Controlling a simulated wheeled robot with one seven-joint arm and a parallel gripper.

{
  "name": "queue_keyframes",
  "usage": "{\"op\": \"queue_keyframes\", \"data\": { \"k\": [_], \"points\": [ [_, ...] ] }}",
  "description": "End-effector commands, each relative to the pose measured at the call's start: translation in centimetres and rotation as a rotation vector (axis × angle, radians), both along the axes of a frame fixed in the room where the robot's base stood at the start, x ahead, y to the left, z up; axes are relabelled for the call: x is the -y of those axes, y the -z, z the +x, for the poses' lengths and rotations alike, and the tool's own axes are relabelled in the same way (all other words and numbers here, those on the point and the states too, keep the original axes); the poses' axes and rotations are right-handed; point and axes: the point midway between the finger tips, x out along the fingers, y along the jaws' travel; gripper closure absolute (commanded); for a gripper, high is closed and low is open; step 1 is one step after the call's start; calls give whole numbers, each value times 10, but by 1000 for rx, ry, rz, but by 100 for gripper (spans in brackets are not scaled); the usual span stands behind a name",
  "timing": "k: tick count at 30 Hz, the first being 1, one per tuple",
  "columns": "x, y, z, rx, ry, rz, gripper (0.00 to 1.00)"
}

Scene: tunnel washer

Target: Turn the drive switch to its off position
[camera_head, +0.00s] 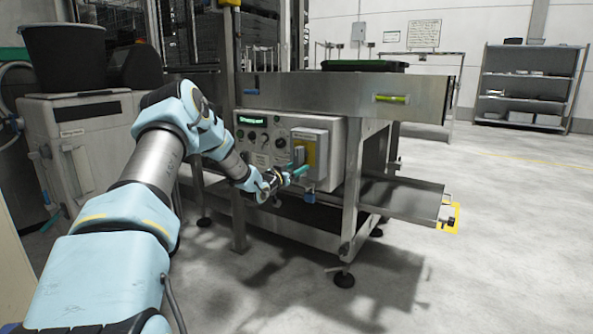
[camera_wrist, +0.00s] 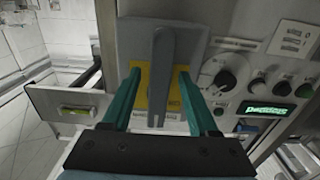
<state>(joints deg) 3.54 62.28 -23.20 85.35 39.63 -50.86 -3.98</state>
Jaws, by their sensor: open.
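The drive switch is a grey lever handle (camera_wrist: 159,60) on a yellow plate (camera_wrist: 148,101), mounted on a light grey box. In the wrist view the lever runs upright down the picture. In the head view the yellow plate (camera_head: 310,152) shows on the box at the right of the control panel. My gripper (camera_wrist: 159,75) is open, with its green fingers on either side of the lever. I cannot tell whether either finger touches it. In the head view my gripper (camera_head: 299,172) is at the lower front of the box, partly covering the switch.
The control panel (camera_head: 265,147) has several knobs and buttons and a lit green display (camera_head: 251,120). A steel conveyor frame (camera_head: 340,88) lies above it, with a lower steel tray (camera_head: 405,198) at right. The floor in front is clear.

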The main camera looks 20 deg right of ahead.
Motion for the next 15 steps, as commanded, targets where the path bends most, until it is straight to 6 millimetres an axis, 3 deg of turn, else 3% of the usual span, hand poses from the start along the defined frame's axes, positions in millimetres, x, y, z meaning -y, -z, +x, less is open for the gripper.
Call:
{"op": "queue_keyframes", "data": {
  "k": [10,15],
  "points": [
    [3,0,3,-1,0,1,40],
    [3,0,3,-1,0,1,59]
  ]
}}
